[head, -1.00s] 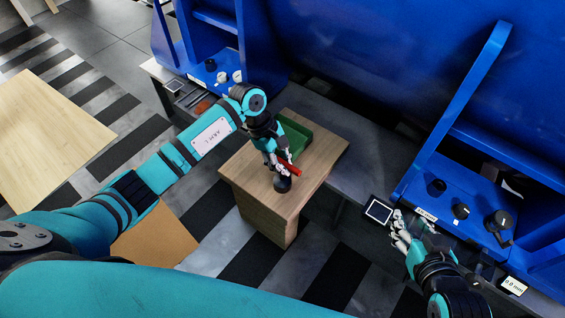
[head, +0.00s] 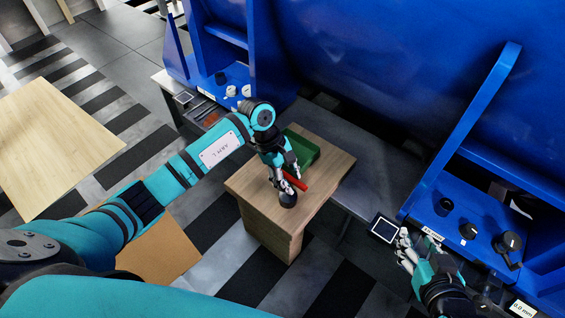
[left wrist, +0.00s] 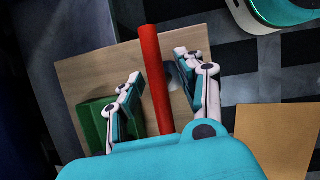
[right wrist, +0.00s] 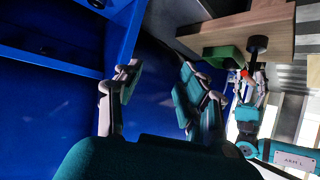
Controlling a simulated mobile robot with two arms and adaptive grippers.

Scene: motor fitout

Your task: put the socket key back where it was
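The socket key shows as a red bar (head: 297,183) over the wooden cabinet top, beside the green tray. A dark round piece (head: 288,200) sits just below it on the cabinet top; I cannot tell whether the two are joined. My left gripper (head: 287,180) is over the cabinet top at the key. In the left wrist view the red bar (left wrist: 154,75) runs between the spread fingers (left wrist: 160,78), with a gap on both sides. My right gripper (head: 404,243) is in front of the blue machine at the right. In the right wrist view its fingers (right wrist: 158,80) are apart and empty.
The green tray (head: 306,155) stands on the wooden cabinet (head: 245,190), close behind my left gripper. Blue machines with black knobs (head: 508,242) and a small screen (head: 384,229) stand behind and right. A pale wooden table (head: 60,140) is at the left, with striped floor between.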

